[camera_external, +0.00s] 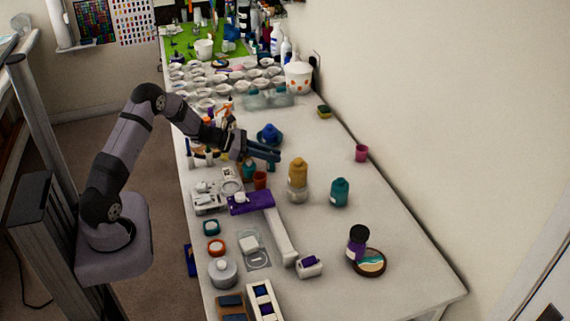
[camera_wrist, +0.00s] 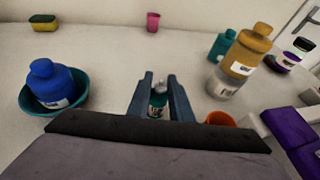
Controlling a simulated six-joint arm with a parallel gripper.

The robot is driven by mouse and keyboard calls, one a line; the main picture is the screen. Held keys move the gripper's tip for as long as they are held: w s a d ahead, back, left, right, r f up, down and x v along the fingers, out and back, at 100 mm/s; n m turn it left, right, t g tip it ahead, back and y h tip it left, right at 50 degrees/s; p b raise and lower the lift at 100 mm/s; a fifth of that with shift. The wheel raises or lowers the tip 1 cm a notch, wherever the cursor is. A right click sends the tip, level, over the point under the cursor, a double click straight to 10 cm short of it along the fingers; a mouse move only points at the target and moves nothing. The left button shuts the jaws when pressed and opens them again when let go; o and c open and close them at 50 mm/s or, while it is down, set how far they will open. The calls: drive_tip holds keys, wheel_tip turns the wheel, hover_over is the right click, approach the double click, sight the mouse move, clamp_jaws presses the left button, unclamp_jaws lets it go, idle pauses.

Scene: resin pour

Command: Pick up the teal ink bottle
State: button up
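A teal bottle (camera_external: 340,192) stands upright on the white table, right of the yellow bottle. It also shows in the wrist view (camera_wrist: 221,46), partly behind the yellow bottle. In the wrist view this small bottle (camera_wrist: 158,101), with a pale top and a label, appears between the two fingers. My gripper (camera_wrist: 160,76) is open, with its dark blue fingers apart. I see no clear grip on the small bottle, and its lower part is hidden.
A blue bottle (camera_wrist: 51,82) sits in a teal bowl (camera_wrist: 27,108) at left. A yellow bottle (camera_external: 298,172) on a clear-looking base and an orange cup (camera_external: 260,180) stand close to the right. A purple-topped device (camera_external: 250,203) lies in front. Table space near the pink cup (camera_external: 361,153) is clear.

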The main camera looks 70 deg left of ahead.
drive_tip(key=shift+s+d+f, duration=0.1)
drive_tip(key=shift+s+f, duration=0.05)
drive_tip(key=shift+f, duration=0.15)
clamp_jaws()
drive_tip(key=shift+r, duration=0.1)
